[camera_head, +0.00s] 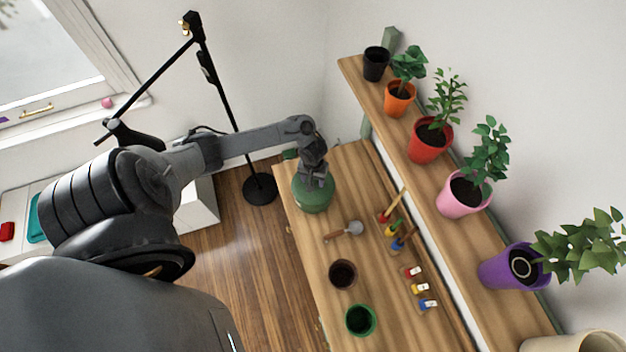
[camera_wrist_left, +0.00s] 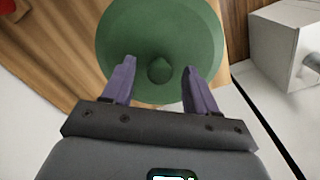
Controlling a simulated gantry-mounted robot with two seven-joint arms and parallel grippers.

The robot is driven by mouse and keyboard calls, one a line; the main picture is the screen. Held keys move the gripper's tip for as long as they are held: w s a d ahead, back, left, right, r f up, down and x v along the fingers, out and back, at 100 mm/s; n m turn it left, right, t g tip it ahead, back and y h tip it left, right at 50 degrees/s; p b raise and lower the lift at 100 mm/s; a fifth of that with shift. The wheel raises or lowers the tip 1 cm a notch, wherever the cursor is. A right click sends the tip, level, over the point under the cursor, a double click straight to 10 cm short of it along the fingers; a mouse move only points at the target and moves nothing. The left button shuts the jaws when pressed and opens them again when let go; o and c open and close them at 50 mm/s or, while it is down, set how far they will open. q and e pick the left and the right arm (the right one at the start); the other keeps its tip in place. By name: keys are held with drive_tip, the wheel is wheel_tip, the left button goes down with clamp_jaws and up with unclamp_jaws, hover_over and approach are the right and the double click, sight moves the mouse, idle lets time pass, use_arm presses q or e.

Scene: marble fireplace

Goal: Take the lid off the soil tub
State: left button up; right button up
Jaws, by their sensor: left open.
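The soil tub (camera_head: 313,202) is green and stands at the far end of the wooden bench. Its round green lid (camera_wrist_left: 160,25) with a small knob (camera_wrist_left: 159,70) fills the upper middle of the left wrist view. My left gripper (camera_head: 316,184) is over the tub in the head view. In the left wrist view its open purple fingers (camera_wrist_left: 160,75) stand on either side of the knob, with a gap on each side. I cannot tell how high the fingertips are above the lid. The lid appears to sit on the tub. My right gripper is not in view.
On the bench (camera_head: 318,248) lie a trowel (camera_head: 344,231), a dark pot (camera_head: 343,274), a green pot (camera_head: 360,320) and several small coloured items. A raised shelf (camera_head: 421,187) with potted plants runs along the right. A black floor lamp (camera_head: 222,95) stands behind my left arm.

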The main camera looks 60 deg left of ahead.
use_arm(q)
drive_tip(key=shift+c, duration=0.3)
clamp_jaws()
